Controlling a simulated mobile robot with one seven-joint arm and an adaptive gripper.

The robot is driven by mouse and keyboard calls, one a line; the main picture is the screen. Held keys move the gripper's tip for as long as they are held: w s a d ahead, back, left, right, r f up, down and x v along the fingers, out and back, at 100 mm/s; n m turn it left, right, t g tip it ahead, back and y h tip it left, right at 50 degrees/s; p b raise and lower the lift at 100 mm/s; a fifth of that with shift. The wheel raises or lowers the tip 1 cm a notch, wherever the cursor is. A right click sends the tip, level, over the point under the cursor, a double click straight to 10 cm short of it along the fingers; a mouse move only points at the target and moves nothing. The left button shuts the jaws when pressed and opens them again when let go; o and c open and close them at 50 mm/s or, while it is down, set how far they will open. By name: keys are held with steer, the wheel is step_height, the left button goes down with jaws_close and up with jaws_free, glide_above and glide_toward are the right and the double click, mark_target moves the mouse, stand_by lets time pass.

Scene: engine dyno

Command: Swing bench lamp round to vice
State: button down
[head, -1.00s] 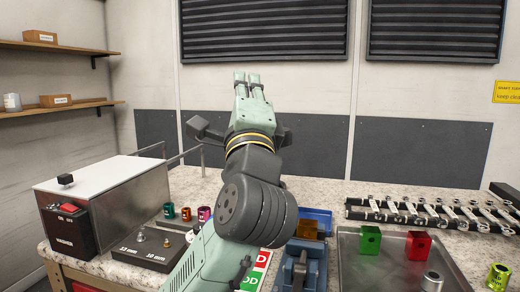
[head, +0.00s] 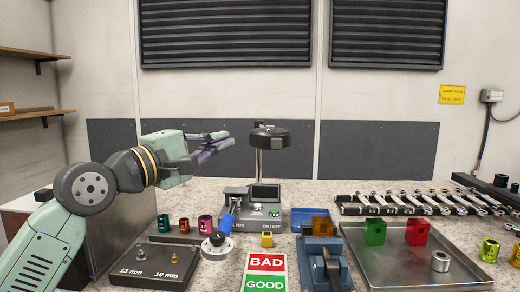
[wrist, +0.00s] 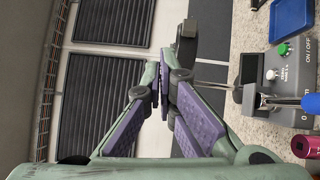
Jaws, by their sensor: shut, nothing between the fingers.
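The bench lamp has a black round head (head: 270,138) on a thin upright metal pole (head: 258,165), behind a grey instrument box. The blue vice (head: 322,262) stands to the lamp's front right, with an orange block (head: 321,228) at its top. My gripper (head: 230,140) reaches in from the left at about lamp-head height. Its purple-padded fingers are shut and empty, their tips left of the lamp head with a small gap in the picture. In the wrist view, the dark lamp head (wrist: 187,48) shows just beyond the fingertips.
The grey instrument box (head: 252,205) has a screen and a green button. The BAD/GOOD card (head: 265,274) lies in front. A metal tray (head: 405,265) with green and red blocks stands right. A wrench rack (head: 430,203) lies behind it.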

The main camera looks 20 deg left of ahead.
step_height(320, 180, down, 3)
steer(key=a+g+y, duration=0.1)
steer(key=a+y, duration=0.1)
steer(key=a, duration=0.1)
steer(key=p, duration=0.5)
glide_toward(270, 143)
steer(key=w+a, duration=0.2)
steer(key=w, duration=0.1)
steer(key=shift+w+d+r, duration=0.15)
steer(key=shift+w+d, duration=0.35)
steer(key=shift+d, duration=0.4)
steer(key=shift+w+d+h+p, duration=0.3)
steer(key=shift+d+p, duration=0.05)
steer(key=shift+d, duration=0.25)
steer(key=shift+f+b, duration=0.25)
steer(key=shift+b, duration=0.05)
